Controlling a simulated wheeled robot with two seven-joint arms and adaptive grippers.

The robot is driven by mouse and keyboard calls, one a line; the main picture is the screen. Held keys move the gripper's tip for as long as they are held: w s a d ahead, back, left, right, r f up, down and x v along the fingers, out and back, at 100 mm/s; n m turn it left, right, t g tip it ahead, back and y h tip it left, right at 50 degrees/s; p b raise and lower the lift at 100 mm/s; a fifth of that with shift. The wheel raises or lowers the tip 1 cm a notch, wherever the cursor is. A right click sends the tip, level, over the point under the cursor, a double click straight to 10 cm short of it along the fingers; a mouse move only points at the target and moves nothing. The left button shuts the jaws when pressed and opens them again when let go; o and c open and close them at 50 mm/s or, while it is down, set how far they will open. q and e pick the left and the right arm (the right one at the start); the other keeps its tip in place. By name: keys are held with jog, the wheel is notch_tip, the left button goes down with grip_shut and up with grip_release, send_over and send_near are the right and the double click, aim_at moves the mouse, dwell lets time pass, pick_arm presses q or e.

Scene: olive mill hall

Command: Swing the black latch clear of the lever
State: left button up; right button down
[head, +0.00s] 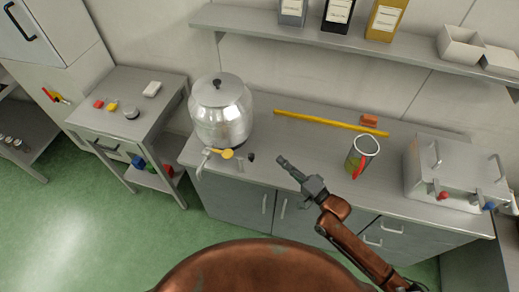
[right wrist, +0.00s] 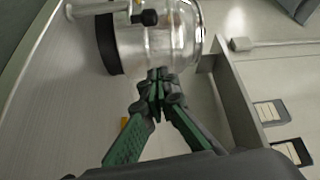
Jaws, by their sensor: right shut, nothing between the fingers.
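A steel urn (head: 221,118) with a black-knobbed lid stands on the counter, its tap (head: 206,154) at the lower front. A yellow round piece (head: 228,154) and a small black piece (head: 251,157), perhaps the latch, are beside the tap. A small grey upright piece (head: 240,165) is between them; I cannot tell whether it is the lever. The right wrist view shows a black knob (right wrist: 146,17) near the urn (right wrist: 160,42). My right gripper (head: 282,160) is shut and empty, to the right of the black piece and apart from it. My left gripper is out of view.
A yellow rod (head: 325,122) and an orange-brown block (head: 369,119) lie at the back of the counter. A shelf (head: 330,40) runs above. A side table (head: 128,127) stands left.

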jog(key=f+p+x, duration=0.1)
jog(key=x, duration=0.9)
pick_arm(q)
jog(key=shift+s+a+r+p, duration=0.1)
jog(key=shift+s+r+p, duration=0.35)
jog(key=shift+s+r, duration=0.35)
pick_arm(e)
jog(key=s+a, duration=0.2)
jog(key=s, duration=0.1)
jog(key=shift+s, duration=0.25)
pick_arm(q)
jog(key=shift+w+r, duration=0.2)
pick_arm(e)
jog(key=shift+s+d+r, duration=0.1)
